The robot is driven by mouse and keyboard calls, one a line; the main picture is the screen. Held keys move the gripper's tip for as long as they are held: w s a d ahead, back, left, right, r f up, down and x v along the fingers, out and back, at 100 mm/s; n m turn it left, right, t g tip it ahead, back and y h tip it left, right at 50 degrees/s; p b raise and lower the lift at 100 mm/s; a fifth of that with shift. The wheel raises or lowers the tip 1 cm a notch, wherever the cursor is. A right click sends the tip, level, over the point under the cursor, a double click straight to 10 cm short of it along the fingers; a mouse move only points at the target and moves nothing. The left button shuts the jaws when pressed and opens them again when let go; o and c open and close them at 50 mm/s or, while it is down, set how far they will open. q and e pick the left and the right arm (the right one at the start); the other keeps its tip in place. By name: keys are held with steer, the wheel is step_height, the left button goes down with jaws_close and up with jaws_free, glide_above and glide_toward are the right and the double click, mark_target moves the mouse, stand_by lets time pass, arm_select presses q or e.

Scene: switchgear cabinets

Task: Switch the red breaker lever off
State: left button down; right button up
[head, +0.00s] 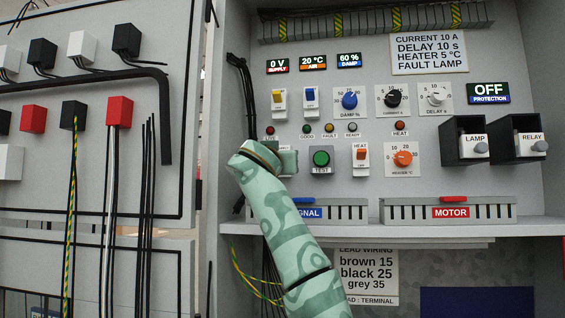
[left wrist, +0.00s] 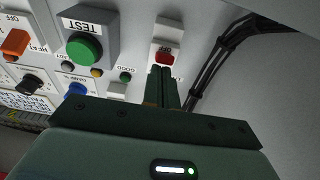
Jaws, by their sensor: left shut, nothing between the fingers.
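The red breaker lever (left wrist: 165,58) shows in the left wrist view, on a pale switch plate beside an OFF label (left wrist: 167,47). The fingertips of my left gripper (left wrist: 161,70) are shut and empty, right at the lever and overlapping its lower edge in the picture. I cannot tell whether they touch it. The SUPPLY display (head: 278,65) reads 0 V. My right gripper is not in view.
The green TEST button (head: 321,158) is right of my wrist, with the orange HEAT switch (head: 361,155) beyond it. Small lamps and the yellow switch (head: 279,100) sit above. Black cables (head: 240,90) run along the cabinet's left side. The ledge (head: 480,228) lies below.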

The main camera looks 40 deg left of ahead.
arm_select(q)
steer(key=shift+w+a+f, duration=0.1)
steer(key=shift+a+f, duration=0.05)
steer(key=shift+f, duration=0.5)
step_height(320, 180, up, 4)
steer(key=s+p, duration=0.1)
steer(key=p, duration=0.1)
steer(key=s+d+f+b, duration=0.4)
steer(key=s+d+f, duration=0.1)
steer(key=s+f, duration=0.1)
steer(key=shift+s+f, duration=0.35)
steer(key=shift+s, duration=0.1)
steer(key=shift+a, duration=0.1)
